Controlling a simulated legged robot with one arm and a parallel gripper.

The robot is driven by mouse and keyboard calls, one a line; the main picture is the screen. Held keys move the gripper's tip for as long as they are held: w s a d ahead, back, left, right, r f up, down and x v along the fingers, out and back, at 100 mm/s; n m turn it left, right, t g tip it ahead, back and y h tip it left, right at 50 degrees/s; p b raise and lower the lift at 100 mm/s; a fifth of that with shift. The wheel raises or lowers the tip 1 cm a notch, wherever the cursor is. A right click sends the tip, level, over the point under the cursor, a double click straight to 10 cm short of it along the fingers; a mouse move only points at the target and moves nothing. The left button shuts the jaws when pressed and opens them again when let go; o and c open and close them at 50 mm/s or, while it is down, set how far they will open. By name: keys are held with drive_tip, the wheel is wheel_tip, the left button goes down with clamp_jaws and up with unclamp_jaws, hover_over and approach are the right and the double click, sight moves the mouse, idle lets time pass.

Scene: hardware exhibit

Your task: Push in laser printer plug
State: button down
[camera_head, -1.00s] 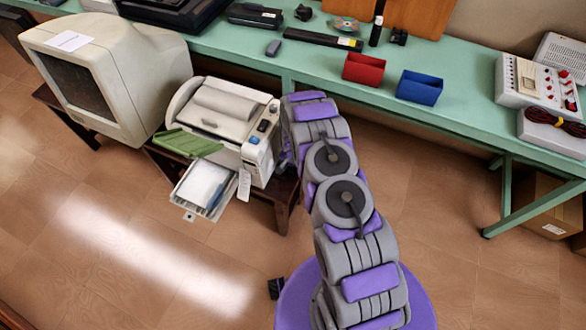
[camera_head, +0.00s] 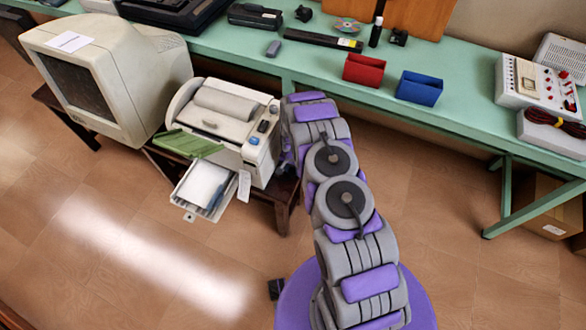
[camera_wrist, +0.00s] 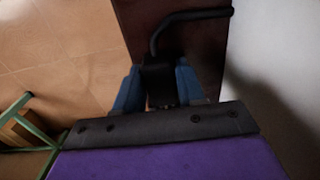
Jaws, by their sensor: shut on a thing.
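The laser printer (camera_head: 222,125) sits on a low dark stand below the green bench, at the left in the head view. Its paper tray sticks out in front. In the wrist view, my gripper (camera_wrist: 158,88) is shut on a black plug (camera_wrist: 157,74), with a blue finger on each side. A black cable (camera_wrist: 188,15) bends up from the plug and runs to the right. The pale surface at the right of the wrist view (camera_wrist: 275,50) looks like the printer's side. The socket cannot be made out.
The dark stand top (camera_wrist: 125,12) lies behind the plug. A large beige monitor (camera_head: 105,75) stands left of the printer. The green bench (camera_head: 300,65) carries a red bin (camera_head: 362,70), a blue bin (camera_head: 419,88) and a control box (camera_head: 535,80). Floor is clear in front.

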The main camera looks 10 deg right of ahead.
drive_tip(key=shift+w, duration=0.1)
drive_tip(key=shift+w+d+r, duration=0.1)
drive_tip(key=shift+w+d, duration=0.4)
drive_tip(key=shift+w, duration=0.25)
drive_tip(key=shift+w+d+r, duration=0.1)
drive_tip(key=shift+w+d, duration=0.35)
drive_tip(key=shift+w, duration=0.25)
drive_tip(key=c, duration=0.8)
unclamp_jaws()
drive_tip(key=shift+d+f, duration=0.1)
drive_tip(key=shift+f, duration=0.05)
drive_tip(key=shift+o, duration=0.2)
wheel_tip(320, 180, up, 17)
drive_tip(key=p, duration=0.3)
drive_tip(key=shift+p, duration=0.4)
drive_tip(key=shift+r, duration=0.25)
